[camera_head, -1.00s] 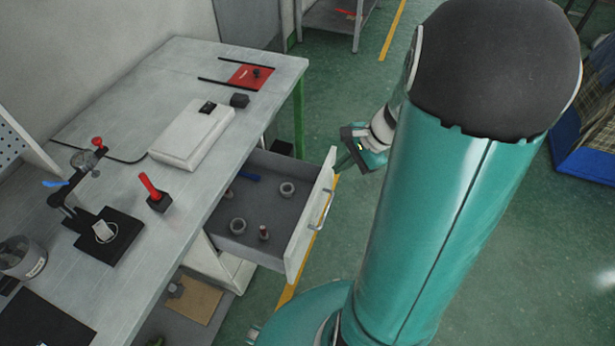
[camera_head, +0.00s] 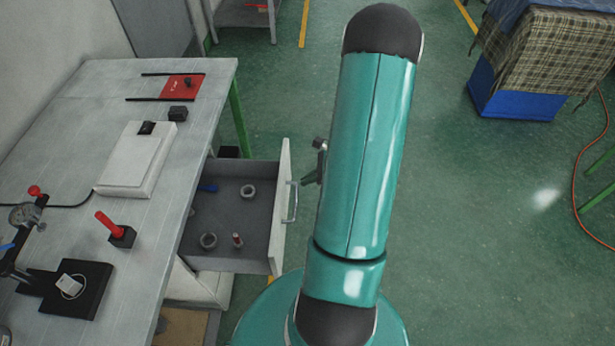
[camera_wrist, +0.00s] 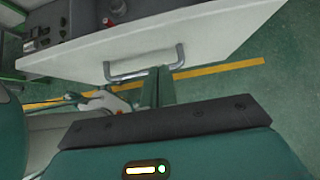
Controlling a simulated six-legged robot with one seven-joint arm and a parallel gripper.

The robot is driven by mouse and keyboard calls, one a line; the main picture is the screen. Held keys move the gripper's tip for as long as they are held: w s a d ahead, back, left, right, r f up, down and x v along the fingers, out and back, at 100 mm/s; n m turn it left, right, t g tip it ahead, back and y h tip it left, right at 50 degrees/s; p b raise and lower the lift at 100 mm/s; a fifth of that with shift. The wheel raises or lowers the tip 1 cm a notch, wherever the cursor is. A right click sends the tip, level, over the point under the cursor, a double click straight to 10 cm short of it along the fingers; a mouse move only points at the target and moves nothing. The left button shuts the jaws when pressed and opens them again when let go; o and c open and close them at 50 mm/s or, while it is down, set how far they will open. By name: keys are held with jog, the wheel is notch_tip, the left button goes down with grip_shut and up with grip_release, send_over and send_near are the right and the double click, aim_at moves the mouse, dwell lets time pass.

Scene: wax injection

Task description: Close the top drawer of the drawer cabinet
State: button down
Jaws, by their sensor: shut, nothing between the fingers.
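The top drawer (camera_head: 225,235) of the cabinet (camera_head: 198,287) under the workbench is pulled out, with its white front panel (camera_head: 282,215) facing right. It holds two rings, a small red-tipped piece and a blue item. A metal bar handle (camera_head: 293,201) is on the front; the handle also shows in the wrist view (camera_wrist: 125,75). My gripper (camera_wrist: 158,72) is shut and empty, its fingertips close to the handle at the drawer front's outer side. I cannot tell whether they touch. In the head view my arm hides most of the gripper.
The workbench (camera_head: 150,215) carries a white box (camera_head: 135,165), a red-handled tool (camera_head: 112,228), a red plate (camera_head: 182,87) and a gauge stand (camera_head: 25,215). A blue bin (camera_head: 520,95) with a checked cloth stands at the back right.

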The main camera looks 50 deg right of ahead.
jog(key=x, duration=0.6)
jog(key=shift+f, duration=0.2)
jog(key=shift+a, duration=0.1)
jog(key=shift+w, duration=0.15)
